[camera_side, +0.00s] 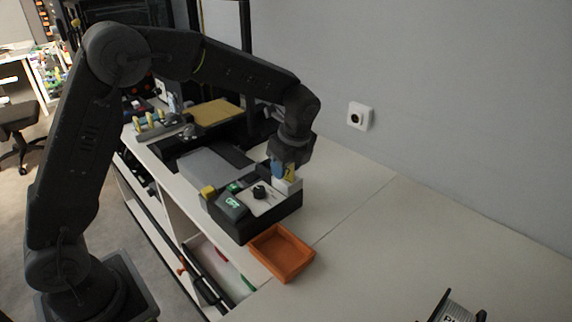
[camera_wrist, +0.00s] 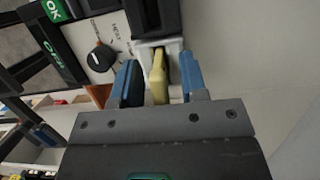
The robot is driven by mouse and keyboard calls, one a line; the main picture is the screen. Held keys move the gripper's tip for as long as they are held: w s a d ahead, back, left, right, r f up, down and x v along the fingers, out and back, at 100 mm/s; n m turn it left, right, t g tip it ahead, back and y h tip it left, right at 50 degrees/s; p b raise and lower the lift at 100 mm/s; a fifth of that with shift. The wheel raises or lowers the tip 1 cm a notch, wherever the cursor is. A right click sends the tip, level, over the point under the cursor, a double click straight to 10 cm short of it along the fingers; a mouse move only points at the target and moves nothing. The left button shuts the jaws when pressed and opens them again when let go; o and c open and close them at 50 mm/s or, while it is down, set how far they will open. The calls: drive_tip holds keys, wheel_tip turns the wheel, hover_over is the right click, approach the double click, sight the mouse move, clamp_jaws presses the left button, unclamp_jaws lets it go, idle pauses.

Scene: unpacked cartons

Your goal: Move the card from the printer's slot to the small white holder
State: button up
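The card is yellow (camera_wrist: 158,80) and stands edge-on between my fingers in the wrist view, its far end in the small white holder (camera_wrist: 153,48). The holder also shows in the side view (camera_side: 288,187), at the back right corner of a black box with a knob. My gripper (camera_wrist: 160,84) has two blue fingers, one on each side of the card, with a narrow gap visible on both sides. In the side view, my gripper (camera_side: 284,171) is just above the holder. The printer's slot cannot be made out.
The black box (camera_side: 262,222) has a knob and a lit green OFF label. An empty orange tray (camera_side: 283,254) stands in front of it. Grey and black equipment (camera_side: 205,168) lies to the left. The white counter at right (camera_side: 400,240) is mostly clear, with a wall behind.

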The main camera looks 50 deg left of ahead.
drive_tip(key=v, duration=1.4)
drive_tip(key=s+a+r+n+t+h, duration=0.25)
drive_tip(key=s+n, duration=0.55)
drive_tip(key=s, duration=0.5)
drive_tip(key=s+f+n+t, duration=0.3)
drive_tip(key=s+f+n, duration=0.2)
drive_tip(key=s+n, duration=0.5)
drive_tip(key=s, duration=0.2)
drive_tip(key=shift+s, duration=0.35)
drive_tip(key=shift+d+h, duration=0.15)
drive_tip(key=shift+h, duration=0.1)
